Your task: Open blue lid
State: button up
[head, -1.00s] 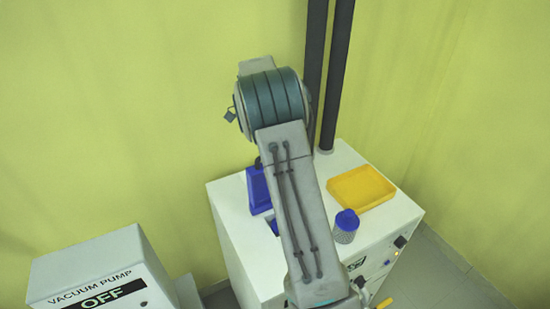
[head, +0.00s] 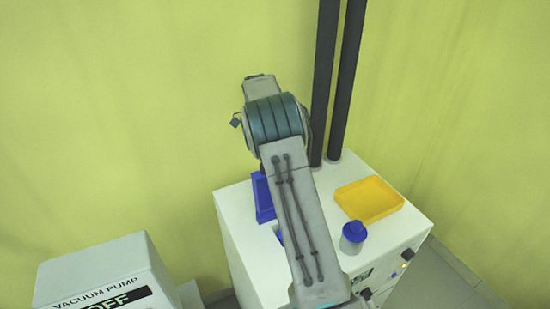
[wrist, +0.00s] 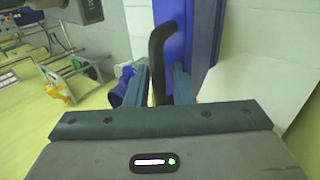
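The blue lid (head: 263,198) stands tilted up on the white cabinet in the head view, partly behind my arm. A second blue patch (head: 279,233) on the cabinet top is mostly covered by my arm. In the wrist view the lid (wrist: 204,38) is a long blue panel with a curved black handle (wrist: 157,50). The fingertips are hidden behind my arm in the head view.
The white cabinet (head: 237,225) also carries a yellow tray (head: 365,215) and a blue-capped container (head: 354,236) to the right of my arm. Two dark poles (head: 346,90) rise behind. A vacuum pump box (head: 95,265) reading OFF stands at lower left.

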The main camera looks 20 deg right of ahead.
jog(key=shift+o, duration=0.5)
jog(key=r+b, duration=0.2)
jog(key=r, duration=0.2)
jog(key=shift+d+r, duration=0.15)
jog(key=shift+d, duration=0.05)
jog(key=s+d+r+b, duration=0.1)
jog(key=s+d+r, duration=0.6)
jog(key=d, duration=0.1)
jog(key=shift+s+d+b, duration=0.15)
jog(key=shift+d+b, duration=0.2)
